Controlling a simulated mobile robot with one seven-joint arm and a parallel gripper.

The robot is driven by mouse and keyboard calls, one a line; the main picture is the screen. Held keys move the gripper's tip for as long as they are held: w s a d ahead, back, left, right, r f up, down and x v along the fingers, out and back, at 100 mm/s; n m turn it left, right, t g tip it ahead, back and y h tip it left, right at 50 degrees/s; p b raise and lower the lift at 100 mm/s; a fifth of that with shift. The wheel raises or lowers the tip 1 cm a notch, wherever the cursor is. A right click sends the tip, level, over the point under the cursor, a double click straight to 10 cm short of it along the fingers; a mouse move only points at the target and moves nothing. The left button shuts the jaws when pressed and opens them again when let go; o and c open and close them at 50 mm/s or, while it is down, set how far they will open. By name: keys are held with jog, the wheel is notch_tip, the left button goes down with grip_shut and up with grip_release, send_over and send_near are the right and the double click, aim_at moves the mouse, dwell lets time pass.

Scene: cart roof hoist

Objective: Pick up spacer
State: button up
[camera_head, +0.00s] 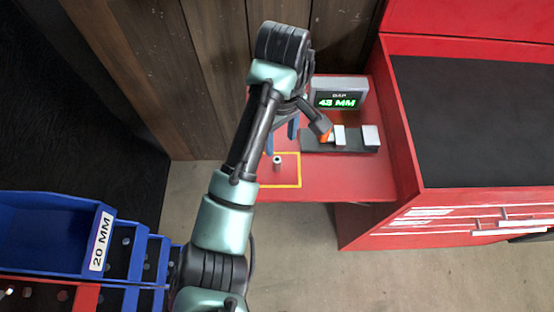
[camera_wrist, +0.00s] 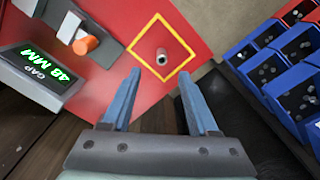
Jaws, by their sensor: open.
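The spacer (camera_head: 277,162) is a small, light, hollow cylinder standing inside a yellow square outline on a red shelf. It also shows in the wrist view (camera_wrist: 162,57), beyond my fingertips and between their lines. My gripper (camera_head: 281,140) is open, with two blue fingers above the shelf near the yellow outline. In the wrist view my gripper (camera_wrist: 158,73) has its fingers well apart, with nothing between them. The spacer is apart from both fingers. My arm hides part of the yellow outline in the head view.
A red tool chest (camera_head: 470,200) stands right. Blue bins (camera_head: 50,240), one labelled 20 MM, stand lower left.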

aim_at(277, 159)
notch_tip(277, 159, down, 6)
jog(key=shift+f, duration=0.1)
jog(key=shift+w+a+f, duration=0.1)
jog(key=shift+a+f, duration=0.1)
jog(key=shift+f, duration=1.15)
jog(key=shift+a+f, duration=0.15)
jog(key=shift+f, duration=1.15)
grip_shut()
